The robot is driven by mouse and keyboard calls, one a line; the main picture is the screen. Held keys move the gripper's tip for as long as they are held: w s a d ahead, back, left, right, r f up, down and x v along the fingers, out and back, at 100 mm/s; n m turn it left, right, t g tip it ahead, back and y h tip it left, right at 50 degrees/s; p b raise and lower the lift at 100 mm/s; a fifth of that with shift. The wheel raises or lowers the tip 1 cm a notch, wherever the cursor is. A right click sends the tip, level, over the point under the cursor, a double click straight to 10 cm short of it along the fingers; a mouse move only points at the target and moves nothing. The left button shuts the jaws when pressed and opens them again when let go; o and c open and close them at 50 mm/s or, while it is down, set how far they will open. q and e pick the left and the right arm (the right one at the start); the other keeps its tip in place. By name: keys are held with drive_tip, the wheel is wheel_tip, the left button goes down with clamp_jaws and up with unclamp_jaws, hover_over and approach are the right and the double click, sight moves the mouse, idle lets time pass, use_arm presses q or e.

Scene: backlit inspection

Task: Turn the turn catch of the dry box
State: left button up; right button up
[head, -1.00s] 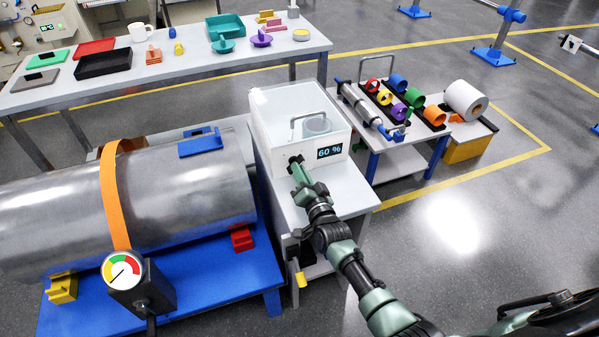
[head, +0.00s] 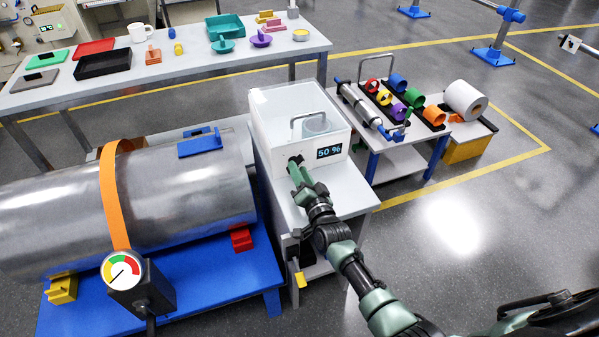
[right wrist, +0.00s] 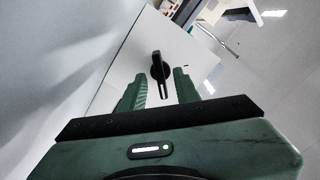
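The dry box (head: 268,137) is white with a clear lid and stands on a grey bench; its front display reads 50 %. The turn catch (right wrist: 160,72) is a black knob with a slotted lever on the white front. In the right wrist view the lever points down toward my gripper. In the head view the catch (head: 294,161) is small and partly hidden. My right gripper (right wrist: 160,80) is open, with its green fingers on either side of the lever and a gap visible on both sides. It also shows in the head view (head: 298,173). My left gripper is not in view.
A large metal cylinder (head: 180,195) with an orange strap lies on a blue stand at left. A gauge (head: 122,270) stands in front of it. A cart with coloured rings (head: 397,107) is right of the box. Open floor (head: 450,230) lies at right.

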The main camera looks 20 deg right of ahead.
drive_tip(key=s, duration=0.8)
drive_tip(key=shift+d, duration=0.15)
drive_tip(key=shift+w, duration=0.1)
drive_tip(key=shift+f, duration=0.1)
